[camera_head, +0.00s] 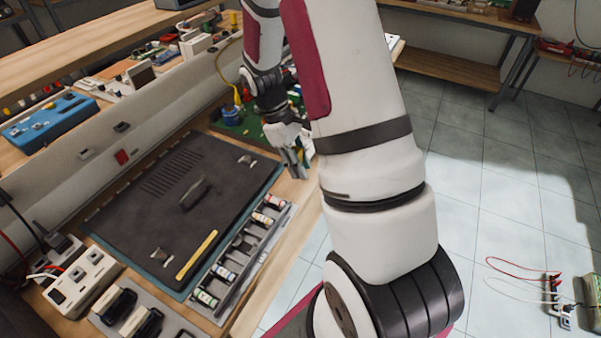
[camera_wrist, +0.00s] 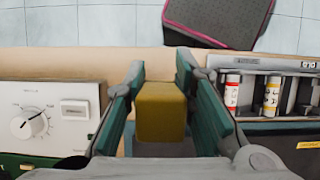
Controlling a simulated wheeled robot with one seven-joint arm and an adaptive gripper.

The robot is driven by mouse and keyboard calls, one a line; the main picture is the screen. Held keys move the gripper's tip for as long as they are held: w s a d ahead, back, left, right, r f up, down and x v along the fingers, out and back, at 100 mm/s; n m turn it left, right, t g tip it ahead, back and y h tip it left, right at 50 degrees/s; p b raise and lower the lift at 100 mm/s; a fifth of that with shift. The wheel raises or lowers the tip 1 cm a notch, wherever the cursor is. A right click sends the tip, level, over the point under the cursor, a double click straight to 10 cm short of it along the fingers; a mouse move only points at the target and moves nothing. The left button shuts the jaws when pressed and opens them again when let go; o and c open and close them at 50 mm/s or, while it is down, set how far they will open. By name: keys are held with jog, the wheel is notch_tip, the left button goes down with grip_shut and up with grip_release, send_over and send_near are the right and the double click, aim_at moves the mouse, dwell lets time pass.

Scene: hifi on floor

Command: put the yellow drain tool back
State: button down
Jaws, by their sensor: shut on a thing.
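My gripper (camera_head: 296,170) is above the bench's right edge, beyond the bottle tray. In the wrist view my gripper (camera_wrist: 160,105) is shut on a dull yellow block-like piece (camera_wrist: 161,111), seen end-on between the fingers. It looks like the handle of the yellow drain tool, but the rest of it is hidden and I cannot tell for sure. A separate flat yellow strip (camera_head: 197,255) lies on the dark mat (camera_head: 130,225), well apart from my gripper.
A grey tray (camera_head: 262,245) with several small bottles stands along the bench edge. A white instrument with a dial (camera_wrist: 45,118) is left of my gripper in the wrist view. A blue box (camera_head: 50,122) stands at the back left. The tiled floor (camera_head: 480,175) lies right of the bench.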

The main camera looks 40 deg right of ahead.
jog(key=shift+w+f, duration=0.1)
jog(key=shift+f, duration=1.65)
jog(key=c, duration=1.3)
grip_release()
jog(key=shift+f, duration=0.15)
jog(key=shift+c, duration=0.2)
